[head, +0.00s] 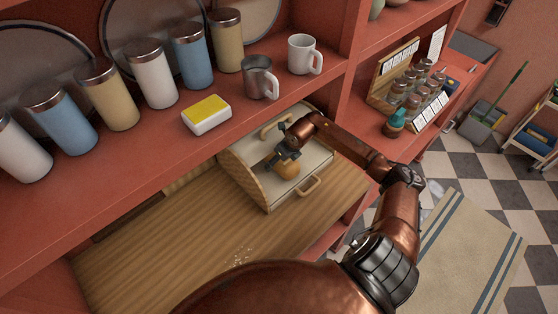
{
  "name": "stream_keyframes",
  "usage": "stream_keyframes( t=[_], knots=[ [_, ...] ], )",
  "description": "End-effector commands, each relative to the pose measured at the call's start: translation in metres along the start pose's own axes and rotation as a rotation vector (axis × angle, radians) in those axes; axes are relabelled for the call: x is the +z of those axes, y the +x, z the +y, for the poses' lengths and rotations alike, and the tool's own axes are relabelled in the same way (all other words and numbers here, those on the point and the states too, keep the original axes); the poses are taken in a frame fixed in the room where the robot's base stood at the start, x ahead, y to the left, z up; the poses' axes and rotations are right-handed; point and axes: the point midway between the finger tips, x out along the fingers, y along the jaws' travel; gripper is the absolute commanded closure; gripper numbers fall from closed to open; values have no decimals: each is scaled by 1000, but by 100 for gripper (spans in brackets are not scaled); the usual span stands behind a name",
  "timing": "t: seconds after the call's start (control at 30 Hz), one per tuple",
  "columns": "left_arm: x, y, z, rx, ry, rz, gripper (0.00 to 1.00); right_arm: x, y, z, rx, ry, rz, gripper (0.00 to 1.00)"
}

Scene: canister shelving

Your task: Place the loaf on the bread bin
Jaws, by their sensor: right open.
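The bread bin (312,162) stands on the wooden counter under the red shelf. It has a cream front or lid, wooden sides and a wooden handle at its lower right. A small golden-brown loaf (288,171) shows against the bin's cream surface. It appears to rest there, partly hidden by my right gripper. My right gripper (277,162) is open, just above and to the left of the loaf. I cannot tell whether its fingers touch the loaf. My left gripper is out of view.
Several canisters (152,75), a yellow-and-white butter dish (206,115), a grey mug (260,77) and a white mug (304,54) stand on the red shelf (160,140) above the counter. The wooden counter (180,240) is mostly clear, with crumbs. A spice rack (400,85) stands right.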

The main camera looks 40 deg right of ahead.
Motion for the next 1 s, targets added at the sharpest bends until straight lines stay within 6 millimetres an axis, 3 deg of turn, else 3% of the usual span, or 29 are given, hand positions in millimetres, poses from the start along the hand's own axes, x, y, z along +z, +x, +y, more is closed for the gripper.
stream_keyframes(
  t=[0.53,0.7,1.0],
  knots=[
    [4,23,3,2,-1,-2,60,0,-98,-1,-4,-2,-1,21],
    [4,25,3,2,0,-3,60,0,-113,0,-2,-1,-1,21],
    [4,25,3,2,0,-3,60,0,-116,0,0,0,0,21]
  ],
)
